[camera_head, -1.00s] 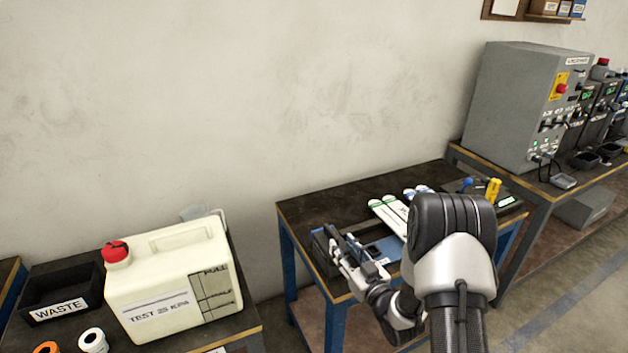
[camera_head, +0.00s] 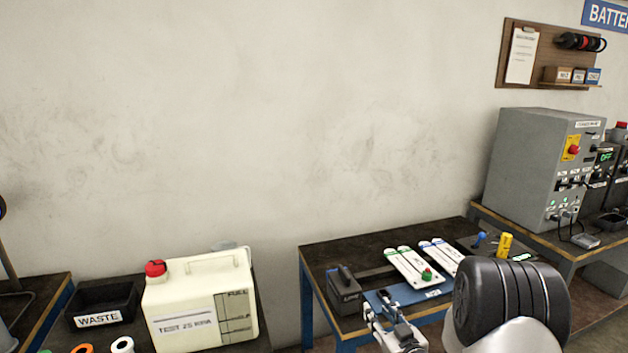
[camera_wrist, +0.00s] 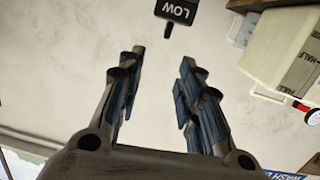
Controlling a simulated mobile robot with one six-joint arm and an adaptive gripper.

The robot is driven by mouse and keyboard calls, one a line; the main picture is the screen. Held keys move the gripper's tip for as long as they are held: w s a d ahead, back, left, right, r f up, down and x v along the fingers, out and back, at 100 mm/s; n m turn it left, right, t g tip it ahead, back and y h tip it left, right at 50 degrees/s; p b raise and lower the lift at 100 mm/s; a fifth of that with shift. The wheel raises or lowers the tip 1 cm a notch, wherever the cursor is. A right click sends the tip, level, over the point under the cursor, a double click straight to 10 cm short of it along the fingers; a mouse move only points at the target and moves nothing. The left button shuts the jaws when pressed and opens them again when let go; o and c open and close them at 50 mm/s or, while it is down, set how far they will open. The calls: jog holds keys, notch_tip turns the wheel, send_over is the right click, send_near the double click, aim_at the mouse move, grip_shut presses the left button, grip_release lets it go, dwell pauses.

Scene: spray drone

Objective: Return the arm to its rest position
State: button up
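My gripper (camera_head: 392,322) is low in the head view, in front of the blue mat on the middle table (camera_head: 330,250). The wrist view shows my gripper (camera_wrist: 158,75) with its two fingers well apart and nothing between them. Part of my arm covers the lower right of the head view. The wrist camera faces the wall, with the cream tank (camera_wrist: 290,50) at its right edge and a black tag marked LOW (camera_wrist: 176,10) at the top.
The cream tank (camera_head: 190,280) with a red cap stands left, beside a black WASTE bin (camera_head: 100,298). White strips (camera_head: 412,268), a dark box (camera_head: 344,295) and a blue mat (camera_head: 400,297) lie on the middle table. A grey cabinet (camera_head: 525,165) stands right.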

jog(key=s+d+r+m+g+h, duration=0.2)
jog(key=s+r+g+h, duration=0.3)
jog(key=s+r, duration=0.8)
jog(key=s+a+r+g, duration=0.1)
jog(key=s+a+g, duration=0.1)
jog(key=s, duration=1.2)
jog(key=s+a+r+m+g, duration=0.1)
jog(key=s+g, duration=0.3)
jog(key=s, duration=0.9)
jog(key=shift+s+a+r+m+y, duration=0.3)
jog(key=shift+s+a+r+y, duration=0.1)
jog(key=shift+a, duration=0.35)
